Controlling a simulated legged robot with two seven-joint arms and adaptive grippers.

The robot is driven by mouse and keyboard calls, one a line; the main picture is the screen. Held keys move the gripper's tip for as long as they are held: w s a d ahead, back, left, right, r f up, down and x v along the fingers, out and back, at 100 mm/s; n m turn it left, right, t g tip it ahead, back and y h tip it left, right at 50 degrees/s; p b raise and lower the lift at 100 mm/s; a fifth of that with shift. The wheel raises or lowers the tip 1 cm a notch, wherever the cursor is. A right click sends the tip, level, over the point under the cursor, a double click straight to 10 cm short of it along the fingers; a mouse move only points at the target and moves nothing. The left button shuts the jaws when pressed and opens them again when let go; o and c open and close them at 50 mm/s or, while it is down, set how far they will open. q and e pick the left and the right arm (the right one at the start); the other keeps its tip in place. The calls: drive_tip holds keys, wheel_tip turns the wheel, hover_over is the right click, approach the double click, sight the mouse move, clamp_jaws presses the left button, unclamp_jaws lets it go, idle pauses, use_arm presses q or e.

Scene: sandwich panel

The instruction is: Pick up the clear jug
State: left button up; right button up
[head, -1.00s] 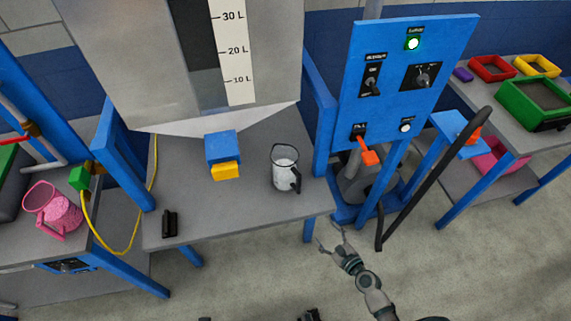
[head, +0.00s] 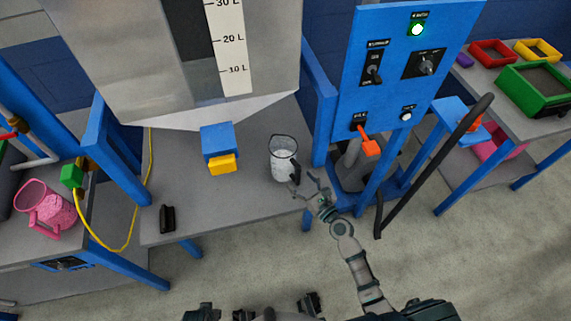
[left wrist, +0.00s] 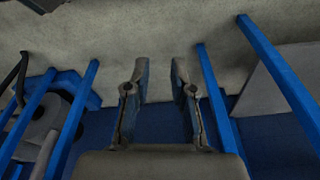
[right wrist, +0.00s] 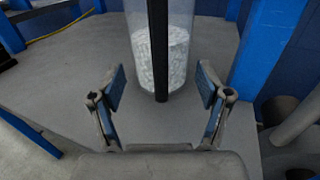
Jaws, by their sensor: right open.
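The clear jug (head: 284,160) stands upright on the grey table (head: 235,210), with white contents in its lower part and a dark handle facing my right gripper. My right gripper (head: 308,186) is open and empty at the table's right edge, close to the handle. In the right wrist view the jug (right wrist: 180,55) is straight ahead, its dark vertical handle centred beyond and between the open fingers (right wrist: 160,88). My left gripper (left wrist: 160,78) is open and empty in the left wrist view, facing floor and blue frame bars.
A blue and yellow block (head: 220,148) hangs left of the jug under the hopper (head: 160,60). A black object (head: 167,218) is at the table's front left. A blue post (head: 320,120) and control panel (head: 400,80) stand right of the jug. A pink jug (head: 45,205) is far left.

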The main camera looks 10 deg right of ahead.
sight(293, 176)
drive_tip(key=x, duration=0.5)
drive_tip(key=shift+w+f+b, duration=0.15)
drive_tip(key=shift+f+b, duration=0.15)
drive_tip(key=shift+b, duration=0.05)
use_arm(q)
wheel_tip(293, 176, up, 2)
drive_tip(key=shift+s+r, duration=0.1)
use_arm(e)
clamp_jaws()
